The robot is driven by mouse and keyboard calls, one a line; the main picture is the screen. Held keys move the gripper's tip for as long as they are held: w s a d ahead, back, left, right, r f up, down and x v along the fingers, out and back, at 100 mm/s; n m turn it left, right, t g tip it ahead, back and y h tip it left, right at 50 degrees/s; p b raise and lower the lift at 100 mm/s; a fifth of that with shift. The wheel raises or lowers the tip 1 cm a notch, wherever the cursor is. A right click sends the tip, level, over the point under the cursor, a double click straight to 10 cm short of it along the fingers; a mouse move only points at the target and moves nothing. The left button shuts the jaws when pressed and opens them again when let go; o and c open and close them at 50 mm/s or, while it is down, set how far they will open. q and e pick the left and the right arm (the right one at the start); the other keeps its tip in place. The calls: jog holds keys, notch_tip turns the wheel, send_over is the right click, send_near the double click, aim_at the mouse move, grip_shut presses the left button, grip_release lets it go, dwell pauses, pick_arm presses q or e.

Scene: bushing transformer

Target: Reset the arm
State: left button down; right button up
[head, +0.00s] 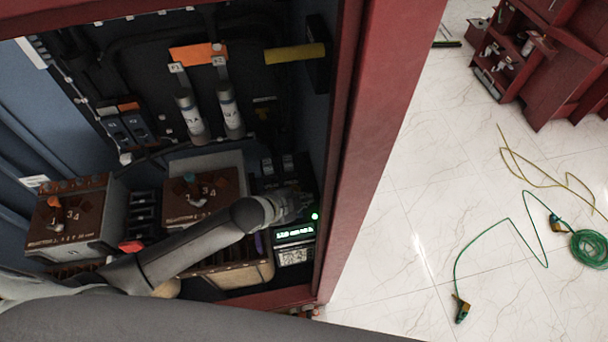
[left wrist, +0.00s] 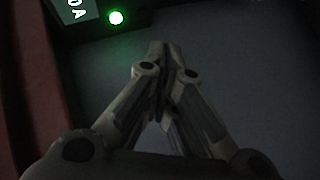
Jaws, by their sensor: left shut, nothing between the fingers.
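My left arm reaches from the lower left into a red-framed electrical cabinet (head: 350,150) in the head view. My left gripper (head: 303,203) is at the cabinet's lower right, close to a meter with a lit green display (head: 294,232) and a green light (head: 315,216). In the left wrist view the gripper's fingers (left wrist: 160,50) meet at the tips with nothing between them. The green light (left wrist: 116,17) glows just beyond and left of the fingertips. Whether the fingertips touch the panel I cannot tell. My right gripper is not in view.
Two brown-faced units with knobs (head: 68,218) (head: 203,196) sit low in the cabinet. Two white cylinders (head: 190,115) (head: 230,108) stand above. The cabinet's right frame is close to the gripper. Green cable (head: 588,248) lies on the open floor at right.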

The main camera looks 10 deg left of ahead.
pick_arm(q)
jog(key=s+a+r+n+g+y, duration=0.1)
jog(key=s+a+r+n, duration=0.25)
jog(key=s, duration=0.35)
jog(key=s+a+r+n+g+y, duration=0.2)
jog(key=s+a+n, duration=0.25)
jog(key=s, duration=0.25)
jog(key=s+a+r+n+g+y, duration=0.1)
jog(key=s+a+r+n, duration=0.2)
jog(key=s+n, duration=0.3)
notch_tip(320, 180, down, 33)
jog(key=s+g+b, duration=0.2)
jog(key=s+b, duration=0.1)
jog(key=b, duration=0.3)
jog(key=s+a+f+b, duration=0.1)
jog(key=s+f+b, duration=0.1)
jog(key=s+f, duration=0.6)
jog(key=s+a+f+m+b, duration=0.1)
jog(key=s+a+f+b, duration=0.1)
jog(key=s+f, duration=0.6)
notch_tip(320, 180, down, 5)
jog(key=shift+s+a+r+g+y+b, duration=0.2)
jog(key=shift+s+g+y+b, duration=0.2)
jog(key=shift+b, duration=0.1)
